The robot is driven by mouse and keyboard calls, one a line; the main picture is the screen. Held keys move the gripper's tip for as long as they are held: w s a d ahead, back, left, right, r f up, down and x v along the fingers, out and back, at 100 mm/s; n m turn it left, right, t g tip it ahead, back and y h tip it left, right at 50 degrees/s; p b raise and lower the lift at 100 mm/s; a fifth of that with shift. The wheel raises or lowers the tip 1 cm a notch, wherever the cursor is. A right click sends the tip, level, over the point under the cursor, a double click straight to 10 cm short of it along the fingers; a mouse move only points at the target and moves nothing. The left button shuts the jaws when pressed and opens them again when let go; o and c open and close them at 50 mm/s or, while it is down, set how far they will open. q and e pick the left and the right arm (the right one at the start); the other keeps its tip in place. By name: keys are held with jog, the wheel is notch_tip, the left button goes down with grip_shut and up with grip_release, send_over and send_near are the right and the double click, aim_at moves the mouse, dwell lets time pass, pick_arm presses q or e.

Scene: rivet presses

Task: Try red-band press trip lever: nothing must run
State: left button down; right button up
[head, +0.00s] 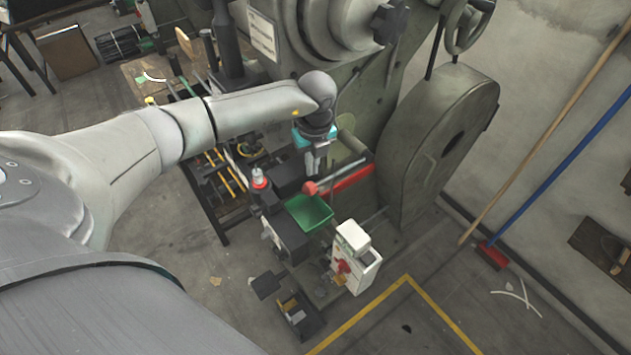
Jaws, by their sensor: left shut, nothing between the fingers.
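The press with the red band (352,181) stands in the middle of the head view. Its trip lever (342,174) is a thin pale rod. A round red knob (310,188) is on the rod's left end. My left gripper (315,171) points down, just above the knob and the rod in the picture. Its fingers are shut with nothing between them. I cannot tell whether the fingertips touch the lever. My right gripper is out of view.
A green bin (309,212) sits in front of the lever. A white switch box with a red knob (343,267) stands nearer. A large grey flywheel (440,150) is on the right. A blue-handled broom (568,160) leans there. Floor inside the yellow line (437,311) looks mostly clear.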

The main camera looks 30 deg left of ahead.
aim_at(311, 189)
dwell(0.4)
pick_arm(q)
jog(key=shift+a+f+b, duration=0.1)
jog(key=shift+f+b, duration=0.7)
jog(key=f+b, duration=0.5)
jog(key=shift+w+a+f, duration=0.15)
jog(key=shift+a+f, duration=0.05)
notch_tip(311, 189, down, 5)
jog(key=b, duration=0.3)
jog(key=shift+r, duration=0.3)
